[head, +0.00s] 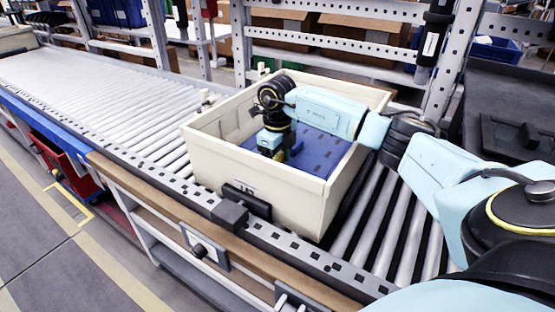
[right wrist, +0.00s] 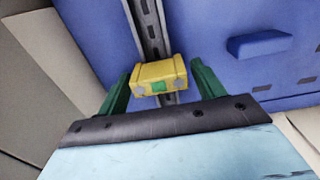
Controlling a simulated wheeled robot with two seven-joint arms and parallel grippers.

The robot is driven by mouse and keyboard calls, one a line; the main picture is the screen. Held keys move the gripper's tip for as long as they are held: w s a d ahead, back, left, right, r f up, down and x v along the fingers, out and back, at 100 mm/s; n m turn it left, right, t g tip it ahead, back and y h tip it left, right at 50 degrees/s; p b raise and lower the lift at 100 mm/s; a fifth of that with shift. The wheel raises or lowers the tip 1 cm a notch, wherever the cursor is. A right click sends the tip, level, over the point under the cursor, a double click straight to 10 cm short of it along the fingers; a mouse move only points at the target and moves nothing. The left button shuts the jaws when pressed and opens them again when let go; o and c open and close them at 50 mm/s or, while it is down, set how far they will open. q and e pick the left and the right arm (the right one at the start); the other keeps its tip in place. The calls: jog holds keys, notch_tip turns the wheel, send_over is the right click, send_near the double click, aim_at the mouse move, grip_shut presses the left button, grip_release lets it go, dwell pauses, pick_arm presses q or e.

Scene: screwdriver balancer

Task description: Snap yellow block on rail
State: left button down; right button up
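The yellow block (right wrist: 160,76), with a small green patch on its front, sits between the two green fingers of my right gripper (right wrist: 160,84). The grey slotted metal rail (right wrist: 149,30) runs behind the block over a blue panel. I cannot tell whether the block is seated on the rail or just above it. In the head view my right gripper (head: 279,153) points down inside the cream bin; the block and rail are mostly hidden there. My left gripper is not in view.
The cream bin (head: 250,195) has high walls around my right gripper and stands on a roller conveyor (head: 95,85). The blue panel (head: 325,150) lies in the bin; a blue raised piece (right wrist: 258,44) is right of the rail.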

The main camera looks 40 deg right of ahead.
jog(key=shift+o, duration=0.6)
jog(key=shift+r, duration=0.25)
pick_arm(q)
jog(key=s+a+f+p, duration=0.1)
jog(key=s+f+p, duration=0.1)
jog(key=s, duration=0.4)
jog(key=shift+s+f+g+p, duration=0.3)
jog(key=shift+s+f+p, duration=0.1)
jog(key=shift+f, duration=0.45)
pick_arm(e)
notch_tip(320, 180, up, 13)
